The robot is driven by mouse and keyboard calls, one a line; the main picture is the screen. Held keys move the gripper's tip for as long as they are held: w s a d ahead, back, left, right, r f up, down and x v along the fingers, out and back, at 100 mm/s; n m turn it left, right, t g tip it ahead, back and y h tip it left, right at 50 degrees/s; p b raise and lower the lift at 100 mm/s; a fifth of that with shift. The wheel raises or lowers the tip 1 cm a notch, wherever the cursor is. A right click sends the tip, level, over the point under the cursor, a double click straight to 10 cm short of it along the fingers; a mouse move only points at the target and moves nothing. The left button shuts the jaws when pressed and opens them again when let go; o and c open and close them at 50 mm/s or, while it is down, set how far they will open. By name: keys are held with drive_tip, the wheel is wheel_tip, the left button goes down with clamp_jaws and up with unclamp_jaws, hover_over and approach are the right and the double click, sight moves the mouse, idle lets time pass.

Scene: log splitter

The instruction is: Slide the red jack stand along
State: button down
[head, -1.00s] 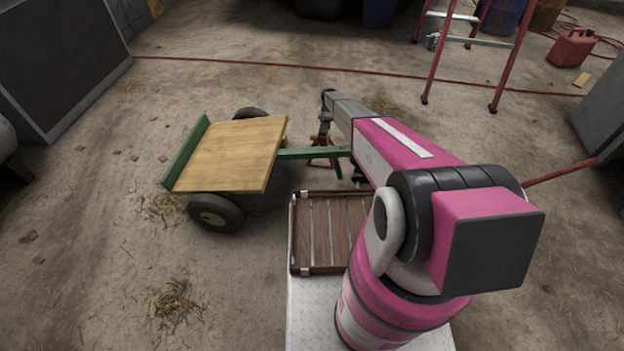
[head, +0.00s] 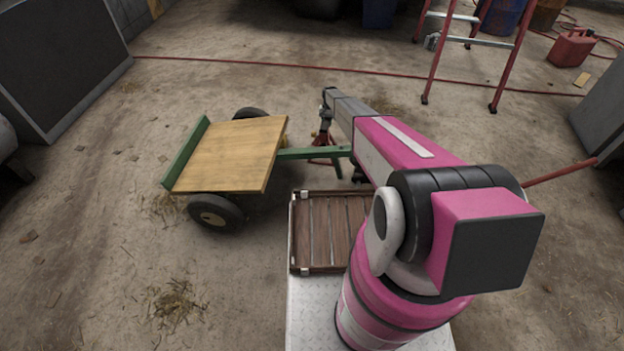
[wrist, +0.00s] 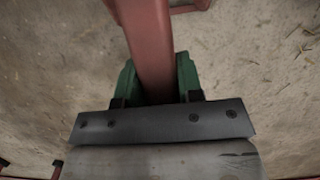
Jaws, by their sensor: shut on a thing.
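The red jack stand (head: 321,138) stands on the floor just beyond the trailer's green drawbar in the head view. The drawbar and my arm hide part of it. In the wrist view its red post (wrist: 147,32) runs from the top edge down between my fingers, with a piece of its base at the top. My gripper (wrist: 156,80) is shut on the red post, one green-sided finger on each side. In the head view my gripper is small and partly hidden at the far end of my arm.
A small trailer (head: 228,155) with a wooden bed stands left of the stand. Its green drawbar (head: 310,153) passes close on the near side. A red hose (head: 230,62) crosses the floor behind. A red-legged frame (head: 437,60) stands at the back right. Bare floor lies between.

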drive_tip(key=shift+w+d, duration=0.25)
drive_tip(key=shift+w, duration=0.65)
drive_tip(key=shift+w+d, duration=0.25)
drive_tip(key=shift+w, duration=0.6)
drive_tip(key=c, duration=0.7)
unclamp_jaws()
drive_tip(key=o, duration=0.4)
drive_tip(key=shift+f, duration=0.15)
drive_tip(key=o, duration=0.3)
drive_tip(key=shift+s+r, duration=0.1)
drive_tip(key=shift+r, duration=0.1)
